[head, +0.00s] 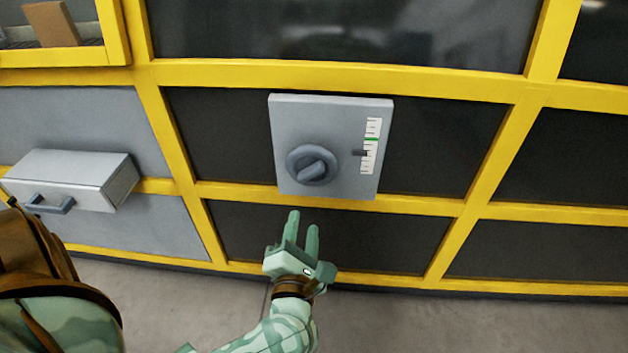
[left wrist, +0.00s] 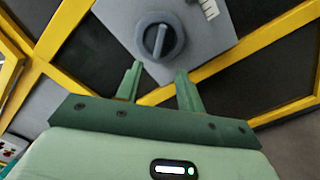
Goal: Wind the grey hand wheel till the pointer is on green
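The grey hand wheel (head: 312,165) is a round knob with a raised grip bar, on the lower left of a light grey panel (head: 333,110). It also shows in the left wrist view (left wrist: 160,42). A white scale (head: 368,165) with a green mark (head: 371,139) is on the panel's right side. The dark pointer (head: 360,153) stands a little below the green mark. My left gripper (head: 302,222) is below the panel, apart from the wheel. Its two fingers (left wrist: 158,72) are spread and empty, pointing toward the wheel. My right gripper is not in view.
Yellow frame bars (head: 330,77) surround dark panes around the panel. A grey box with a handle (head: 70,180) juts out at the left. A brown block (head: 51,24) sits on a shelf at the upper left. The space before the panel looks clear.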

